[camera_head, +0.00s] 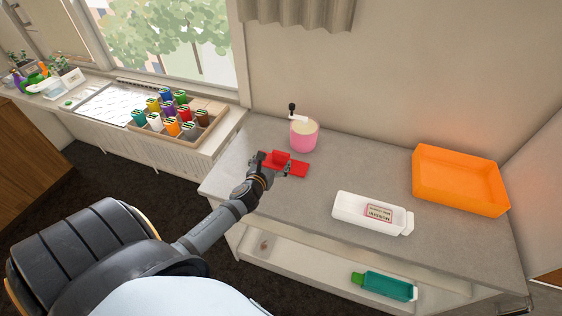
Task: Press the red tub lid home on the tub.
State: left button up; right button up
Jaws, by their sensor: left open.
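A red flat piece (298,170) with a raised red square block (282,157) lies on the grey worktop, near its left end. I cannot tell which part is the lid and which is the tub, or whether they are seated together. My left gripper (280,164) is open, low over the red pieces, with its fingers to either side of the raised block. The gripper and wrist hide part of the near-left side of the red pieces. Contact is too small to make out. My right gripper is not in view.
A pink pot with a dark-knobbed handle (304,137) stands just behind the red pieces. A white labelled container (350,206) and an orange tray (462,193) are to the right. A teal bottle (385,287) lies on the lower shelf. The worktop between is clear.

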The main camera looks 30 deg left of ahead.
aim_at(280, 156)
pick_arm(q)
jog(key=shift+d+f+x, duration=0.1)
jog(key=shift+f+x, duration=0.1)
jog(key=shift+x, duration=0.8)
jog(key=shift+d+f+x, duration=0.15)
jog(key=shift+f+x, duration=0.05)
jog(key=shift+x, duration=0.85)
jog(key=shift+d+f+x, duration=0.1)
jog(key=shift+f+x, duration=0.1)
jog(key=shift+x, duration=0.8)
jog(key=shift+s+r, duration=0.1)
jog(key=shift+s, duration=0.2)
jog(key=c, duration=1.3)
